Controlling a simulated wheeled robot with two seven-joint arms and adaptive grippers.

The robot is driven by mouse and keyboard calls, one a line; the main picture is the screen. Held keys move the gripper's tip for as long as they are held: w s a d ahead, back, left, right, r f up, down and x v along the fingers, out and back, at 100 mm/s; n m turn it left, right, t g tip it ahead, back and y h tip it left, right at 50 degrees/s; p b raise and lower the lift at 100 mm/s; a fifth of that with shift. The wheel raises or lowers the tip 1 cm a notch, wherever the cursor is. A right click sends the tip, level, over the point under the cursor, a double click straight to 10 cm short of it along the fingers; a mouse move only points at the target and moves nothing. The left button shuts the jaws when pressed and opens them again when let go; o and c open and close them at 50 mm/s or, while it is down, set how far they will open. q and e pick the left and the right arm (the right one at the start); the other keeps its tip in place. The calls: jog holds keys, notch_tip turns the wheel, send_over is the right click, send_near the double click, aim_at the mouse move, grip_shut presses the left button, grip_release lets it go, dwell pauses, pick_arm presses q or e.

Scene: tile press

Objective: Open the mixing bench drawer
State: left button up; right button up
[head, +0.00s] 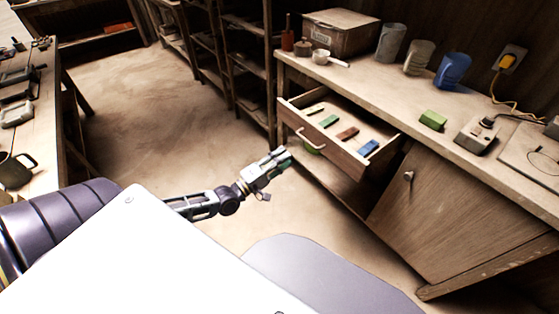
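The mixing bench (480,165) stands on the right, with a pale wooden top. Its drawer (345,157) is pulled out, showing several coloured blocks inside: green, teal, brown-red and blue. The drawer's curved handle (309,138) is on the front panel. My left gripper (283,157) is in front of and slightly below the handle, apparently apart from it. Its fingers are small and seen from behind, so I cannot tell whether they are open. My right gripper is not in view.
The bench top holds a wooden box (341,32), several mugs including a blue one (452,70), a green block (433,120) and a scale-like device (477,134). A cupboard door (440,215) is below. Open floor (165,120) lies left, before shelves (245,70).

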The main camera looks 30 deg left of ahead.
pick_arm(q)
jog(key=shift+s+a, duration=0.1)
jog(key=shift+s, duration=0.25)
jog(key=shift+f, duration=0.1)
dwell(0.5)
